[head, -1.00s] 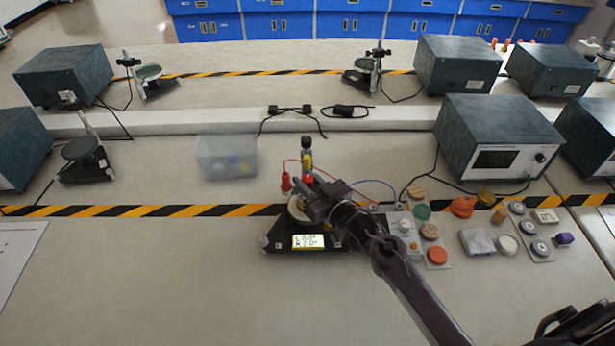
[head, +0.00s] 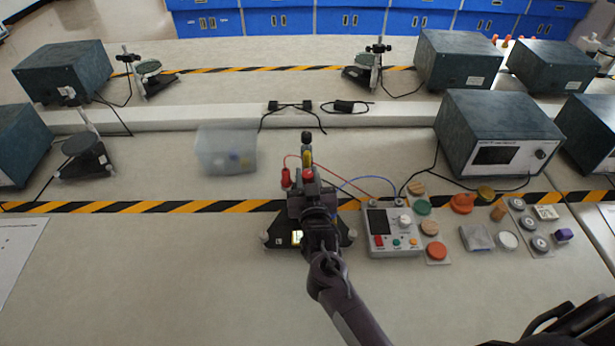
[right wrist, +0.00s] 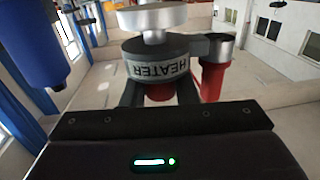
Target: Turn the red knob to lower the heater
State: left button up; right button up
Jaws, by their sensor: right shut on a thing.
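The heater apparatus stands on a dark base (head: 278,238) in the middle of the bench. In the right wrist view its grey collar (right wrist: 156,68), lettered HEATER, has a red knob (right wrist: 160,92) on its near side. The knob also shows in the head view (head: 308,174). My right gripper (head: 307,184) reaches it from the front. Its dark fingers (right wrist: 159,95) stand on either side of the knob, shut on it. A second red part (right wrist: 214,76) rises to the right in the wrist view. My arm partly hides the lit display (head: 297,238). My left gripper is out of view.
A grey control box (head: 392,240) sits right of the base, with wires running to it. Several coloured pieces lie farther right. A translucent bin (head: 226,152) stands back left. A large instrument (head: 497,137) is back right.

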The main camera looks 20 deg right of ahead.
aim_at(308, 182)
jog(key=shift+r, duration=0.1)
jog(key=o, duration=0.7)
jog(key=shift+c, duration=0.2)
jog(key=shift+s+f, duration=0.2)
jog(key=shift+s, duration=0.05)
jog(key=s, duration=0.2)
jog(key=s+b, duration=0.1)
jog(key=s, duration=0.1)
jog(key=s+a+b, duration=0.1)
jog(key=s, duration=0.1)
jog(key=shift+s, duration=0.1)
jog(key=shift+s+a+r, duration=0.15)
jog(key=shift+s, duration=0.3)
jog(key=shift+o, duration=0.4)
